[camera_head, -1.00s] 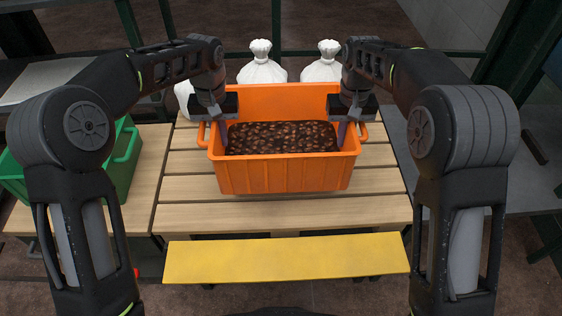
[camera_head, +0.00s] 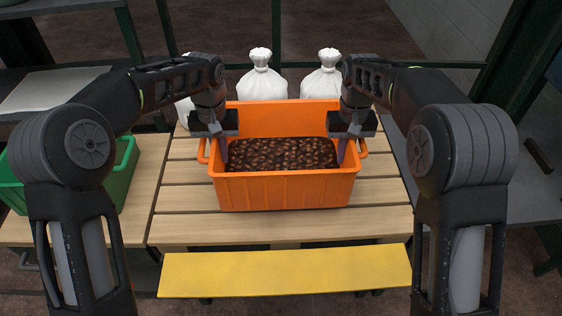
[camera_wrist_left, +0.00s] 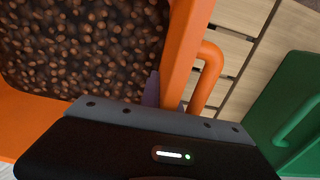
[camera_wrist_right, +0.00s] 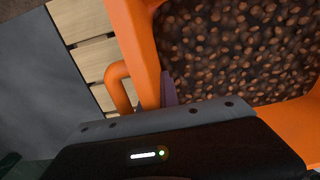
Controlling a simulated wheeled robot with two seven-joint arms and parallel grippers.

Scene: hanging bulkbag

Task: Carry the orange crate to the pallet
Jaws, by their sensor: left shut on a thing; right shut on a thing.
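The orange crate (camera_head: 285,193), filled with brown bean-like pieces (camera_head: 283,153), is upright over a slatted wooden surface that looks like the pallet (camera_head: 235,229). I cannot tell whether its base touches the slats. My left gripper (camera_head: 219,150) is shut on the crate's left wall, and my right gripper (camera_head: 346,150) on its right wall. In the left wrist view a purple finger (camera_wrist_left: 151,90) is inside the wall beside the orange handle (camera_wrist_left: 207,78). The right wrist view shows a finger (camera_wrist_right: 168,88) likewise inside.
White tied sacks (camera_head: 263,80) stand close behind the crate. A green crate (camera_head: 122,170) is at the left. A yellow board (camera_head: 285,272) lies along the front. Bare slats show in front of the orange crate. A grey surface (camera_head: 470,185) is at the right.

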